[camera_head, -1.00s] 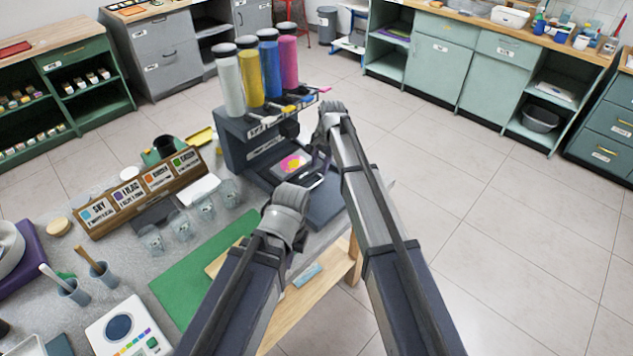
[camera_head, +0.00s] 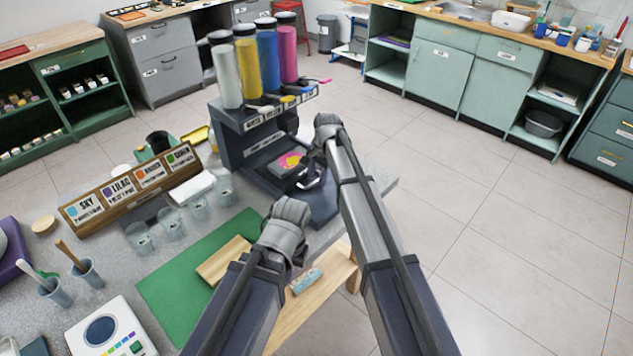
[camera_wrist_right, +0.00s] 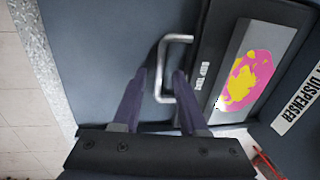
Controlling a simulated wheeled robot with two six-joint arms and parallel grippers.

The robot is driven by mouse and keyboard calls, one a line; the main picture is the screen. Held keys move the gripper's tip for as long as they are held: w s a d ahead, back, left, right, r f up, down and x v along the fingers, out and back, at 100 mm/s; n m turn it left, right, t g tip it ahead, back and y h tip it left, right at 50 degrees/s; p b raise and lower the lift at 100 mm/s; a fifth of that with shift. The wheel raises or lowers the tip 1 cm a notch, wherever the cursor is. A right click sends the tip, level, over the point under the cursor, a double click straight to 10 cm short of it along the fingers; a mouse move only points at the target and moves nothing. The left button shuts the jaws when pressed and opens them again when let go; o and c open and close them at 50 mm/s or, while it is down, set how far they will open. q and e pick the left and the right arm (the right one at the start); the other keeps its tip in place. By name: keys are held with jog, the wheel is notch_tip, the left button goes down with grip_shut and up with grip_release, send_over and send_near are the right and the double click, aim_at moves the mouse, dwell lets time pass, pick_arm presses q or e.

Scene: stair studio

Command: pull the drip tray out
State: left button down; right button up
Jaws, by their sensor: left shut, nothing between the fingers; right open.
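The drip tray (camera_head: 281,168) sits in the base of the dark grey dispenser (camera_head: 232,150). In the right wrist view, its dark front (camera_wrist_right: 207,50) carries a label, and a pink and yellow splash shows on its pale inset. A silver loop handle (camera_wrist_right: 163,68) sticks out from the front. My right gripper (camera_wrist_right: 160,82) is open, with one finger on each side of the handle's outer bar; contact is not clear. In the head view its wrist is beside the tray and its fingers are mostly hidden. My left gripper (camera_head: 290,205) is shut and empty, nearer me.
Several colour bottles (camera_head: 272,55) stand on the dispenser. Clear cups (camera_head: 172,222) and a wooden label rack (camera_head: 85,218) are to its left. A green mat (camera_head: 165,285) and a wooden block (camera_head: 222,260) lie nearer. The floor to the right is open.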

grip_shut()
dwell(0.3)
dwell(1.1)
